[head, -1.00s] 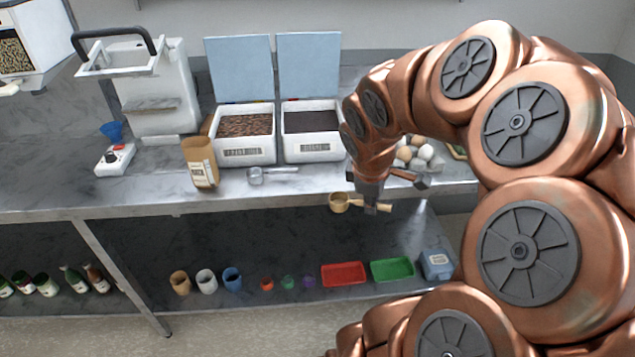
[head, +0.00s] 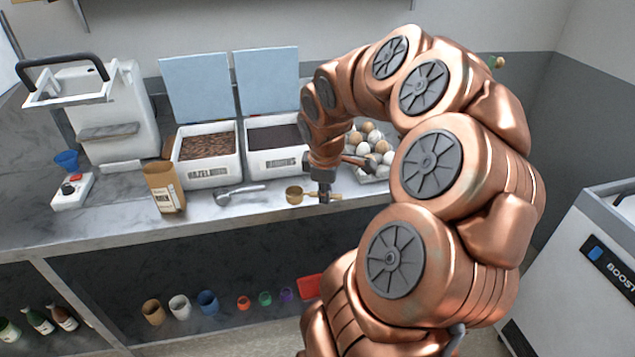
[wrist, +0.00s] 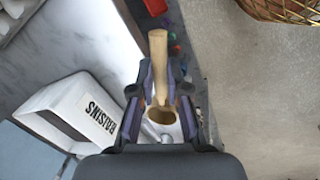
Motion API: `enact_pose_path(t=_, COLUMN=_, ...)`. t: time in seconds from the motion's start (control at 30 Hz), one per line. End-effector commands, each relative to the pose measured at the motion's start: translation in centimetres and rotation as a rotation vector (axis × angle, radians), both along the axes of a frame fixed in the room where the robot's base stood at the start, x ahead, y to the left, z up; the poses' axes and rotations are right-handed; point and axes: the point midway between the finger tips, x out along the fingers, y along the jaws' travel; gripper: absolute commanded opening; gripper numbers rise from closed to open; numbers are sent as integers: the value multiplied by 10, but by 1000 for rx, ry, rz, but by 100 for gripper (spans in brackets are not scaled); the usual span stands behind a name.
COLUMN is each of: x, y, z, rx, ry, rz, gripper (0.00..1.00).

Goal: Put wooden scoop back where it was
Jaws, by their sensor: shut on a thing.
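My gripper (head: 324,196) is shut on the handle of the wooden scoop (head: 295,194). The scoop appears near the counter's front edge, its round bowl to the left and its handle to the right. In the wrist view the scoop's pale handle (wrist: 158,58) runs up between the fingers of my gripper (wrist: 160,88), with the bowl nearer the camera. The white raisins bin (head: 275,165) stands behind the scoop, its lid open. It also shows left of the gripper in the wrist view (wrist: 65,112). Whether the scoop touches the counter is unclear.
A metal scoop (head: 240,191) lies on the counter (head: 120,222) left of the wooden scoop. The hazelnuts bin (head: 207,176), a paper bag (head: 163,188) and an egg tray (head: 368,178) stand nearby. Cups and a red tray (head: 311,286) sit on the lower shelf.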

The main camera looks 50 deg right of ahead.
Motion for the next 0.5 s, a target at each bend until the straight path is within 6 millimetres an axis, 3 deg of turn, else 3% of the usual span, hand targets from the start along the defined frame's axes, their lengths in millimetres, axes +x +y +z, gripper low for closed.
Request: enact_pose_path(t=0.5, x=52, y=-40, z=-4, rx=0, ry=0, rz=-1, gripper=0)
